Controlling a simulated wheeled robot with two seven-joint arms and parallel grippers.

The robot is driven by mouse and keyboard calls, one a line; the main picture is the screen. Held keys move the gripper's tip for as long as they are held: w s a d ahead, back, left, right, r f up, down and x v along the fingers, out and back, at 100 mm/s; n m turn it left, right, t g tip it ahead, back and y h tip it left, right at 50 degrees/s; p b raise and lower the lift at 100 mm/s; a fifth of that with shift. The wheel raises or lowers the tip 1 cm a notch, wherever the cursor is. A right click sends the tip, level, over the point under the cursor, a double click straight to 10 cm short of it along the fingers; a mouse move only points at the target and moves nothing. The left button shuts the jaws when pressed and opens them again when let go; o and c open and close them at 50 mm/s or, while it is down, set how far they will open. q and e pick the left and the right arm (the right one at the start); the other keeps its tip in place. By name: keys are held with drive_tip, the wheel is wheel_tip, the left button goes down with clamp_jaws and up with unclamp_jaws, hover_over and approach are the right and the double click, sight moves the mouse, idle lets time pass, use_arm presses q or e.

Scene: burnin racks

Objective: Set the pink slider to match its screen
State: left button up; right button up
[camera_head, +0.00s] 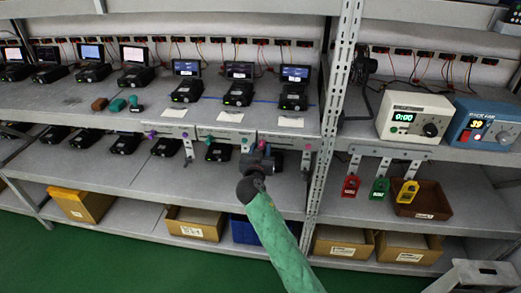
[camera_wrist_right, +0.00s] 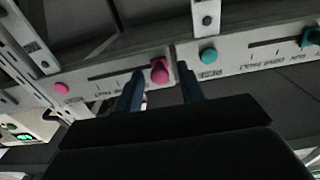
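The pink slider (camera_wrist_right: 159,70) is a pink knob on a pale panel (camera_wrist_right: 112,76) under the shelf edge. In the right wrist view it stands at the right end of its dark slot, beside the teal-marked panel. My right gripper (camera_wrist_right: 159,88) is open, with one blue finger on each side of the knob. I cannot tell whether either finger touches it. In the head view my right gripper (camera_head: 264,155) is at the left part of that panel and partly hides it. A small screen (camera_head: 295,73) stands above; its reading is too small to tell. My left gripper is not in view.
The teal (camera_head: 230,140) and purple (camera_head: 174,133) slider panels hang to the left. A rack upright (camera_head: 328,130) stands close on the right. Black devices (camera_head: 220,152) sit on the shelf below. Cardboard bins (camera_head: 195,223) are lower down.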

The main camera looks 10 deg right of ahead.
clamp_jaws()
drive_tip(key=shift+d+f, duration=0.1)
drive_tip(key=shift+d, duration=0.15)
drive_tip(key=d, duration=0.1)
drive_tip(key=s+d+b, duration=0.1)
drive_tip(key=d, duration=0.1)
drive_tip(key=shift+s, duration=0.1)
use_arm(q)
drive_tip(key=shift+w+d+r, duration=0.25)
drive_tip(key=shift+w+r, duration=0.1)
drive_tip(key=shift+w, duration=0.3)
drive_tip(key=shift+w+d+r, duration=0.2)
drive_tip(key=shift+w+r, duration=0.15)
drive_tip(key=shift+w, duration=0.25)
use_arm(e)
drive_tip(key=shift+o, duration=0.7)
unclamp_jaws()
drive_tip(key=shift+a, duration=0.1)
drive_tip(key=shift+s+a+b, duration=0.1)
drive_tip(key=shift+s+b, duration=0.1)
drive_tip(key=shift+b, duration=0.2)
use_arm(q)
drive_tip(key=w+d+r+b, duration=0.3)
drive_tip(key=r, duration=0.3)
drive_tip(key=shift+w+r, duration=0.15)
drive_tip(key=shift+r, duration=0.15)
use_arm(e)
approach(272, 143)
drive_tip(key=shift+v, duration=1.15)
